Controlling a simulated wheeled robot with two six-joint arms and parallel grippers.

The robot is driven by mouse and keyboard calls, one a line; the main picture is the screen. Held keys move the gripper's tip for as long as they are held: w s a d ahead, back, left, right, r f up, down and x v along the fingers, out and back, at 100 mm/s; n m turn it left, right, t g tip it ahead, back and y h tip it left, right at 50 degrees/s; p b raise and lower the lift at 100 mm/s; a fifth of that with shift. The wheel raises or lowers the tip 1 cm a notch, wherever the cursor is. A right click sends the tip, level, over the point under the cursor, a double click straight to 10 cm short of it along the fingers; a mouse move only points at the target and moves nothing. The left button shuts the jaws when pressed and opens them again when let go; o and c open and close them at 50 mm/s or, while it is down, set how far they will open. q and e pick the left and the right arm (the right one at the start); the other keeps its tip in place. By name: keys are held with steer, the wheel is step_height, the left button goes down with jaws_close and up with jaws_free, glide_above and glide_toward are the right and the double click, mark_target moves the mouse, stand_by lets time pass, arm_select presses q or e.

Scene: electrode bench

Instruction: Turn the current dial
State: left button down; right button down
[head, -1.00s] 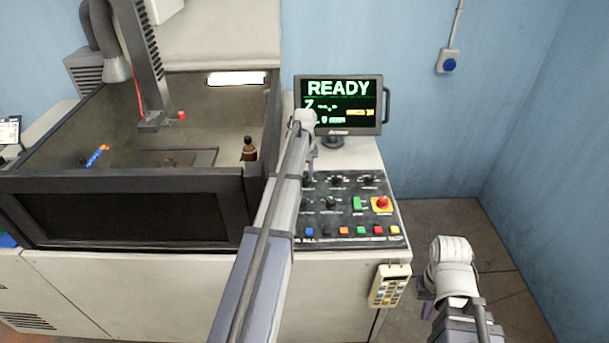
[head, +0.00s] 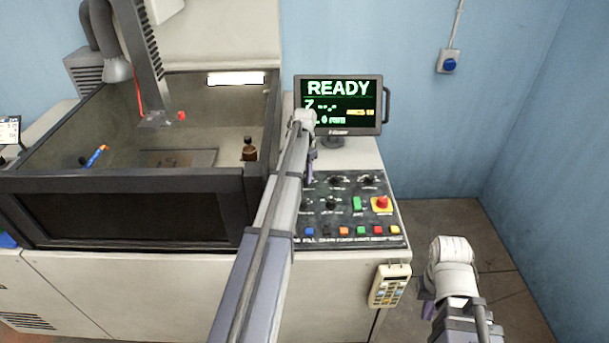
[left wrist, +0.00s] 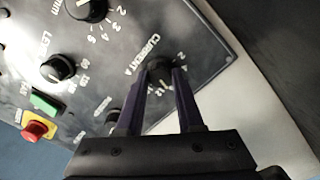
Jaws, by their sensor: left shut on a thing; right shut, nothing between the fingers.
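The current dial (left wrist: 159,72) is a dark round knob beside the label "CURRENT A", near a corner of the black control panel (head: 328,218). In the left wrist view my left gripper (left wrist: 162,82) has its two purple fingers on either side of this knob, shut on it. In the head view the left gripper (head: 310,168) is at the panel's upper left, and my arm hides the dial there. My right gripper (head: 427,303) hangs to the right of the cabinet, away from the panel, shut and empty.
Other knobs, such as the level knob (left wrist: 58,67), are on the panel with a green button (head: 357,204) and a red emergency button (head: 382,202). A monitor (head: 338,104) reading READY stands behind. A handheld keypad (head: 389,287) hangs on the cabinet front. The floor at right is clear.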

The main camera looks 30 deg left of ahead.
arm_select(q)
steer(key=m, duration=0.5)
steer(key=shift+m, duration=0.6)
steer(key=c, duration=0.5)
jaws_free()
steer(key=shift+c, duration=0.2)
steer(key=shift+r, duration=0.15)
step_height(320, 180, up, 8)
steer(key=p, duration=0.8)
steer(key=shift+f, duration=0.2)
